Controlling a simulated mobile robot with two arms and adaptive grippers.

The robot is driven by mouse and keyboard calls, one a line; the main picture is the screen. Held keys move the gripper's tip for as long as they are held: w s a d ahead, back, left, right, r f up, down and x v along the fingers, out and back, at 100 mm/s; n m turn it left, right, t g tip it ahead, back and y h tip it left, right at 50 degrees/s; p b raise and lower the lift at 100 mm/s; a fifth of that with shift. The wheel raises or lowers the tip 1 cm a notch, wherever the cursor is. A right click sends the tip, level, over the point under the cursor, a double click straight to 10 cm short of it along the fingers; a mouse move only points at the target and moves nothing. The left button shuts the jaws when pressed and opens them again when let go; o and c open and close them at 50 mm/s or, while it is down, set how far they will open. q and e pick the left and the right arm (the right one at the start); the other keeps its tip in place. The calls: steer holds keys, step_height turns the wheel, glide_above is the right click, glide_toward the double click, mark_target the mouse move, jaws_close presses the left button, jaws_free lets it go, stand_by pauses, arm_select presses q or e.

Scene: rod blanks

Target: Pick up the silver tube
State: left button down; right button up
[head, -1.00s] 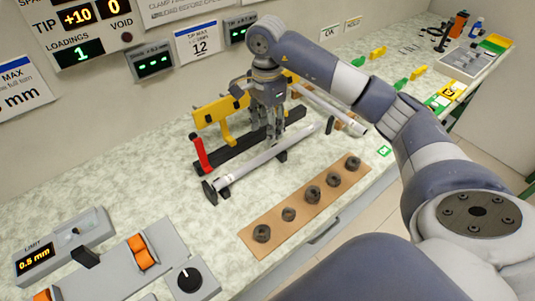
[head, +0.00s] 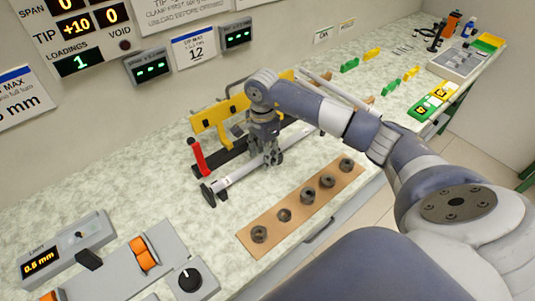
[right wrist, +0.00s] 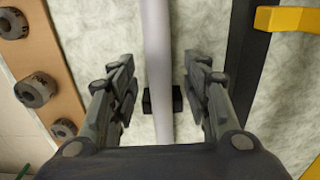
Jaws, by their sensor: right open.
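The silver tube (head: 243,170) lies on low black supports on the pale bench, in front of a black rail with yellow clamps. In the right wrist view the tube (right wrist: 158,70) runs lengthwise between the two fingers, with a black support (right wrist: 162,99) under it. My right gripper (head: 270,157) is above the tube, and its fingers (right wrist: 160,88) are open on both sides of it, apart from it. The gripper hides part of the tube in the head view. My left gripper is not in view.
A brown board (head: 300,208) with several dark round collars lies in front of the tube. A red handle (head: 199,157) stands at the rail's left end. Control boxes (head: 150,262) fill the front left. A second tube (head: 340,90) lies behind my arm.

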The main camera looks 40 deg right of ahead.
steer(key=shift+c, duration=0.6)
jaws_close()
steer(key=shift+r, duration=0.15)
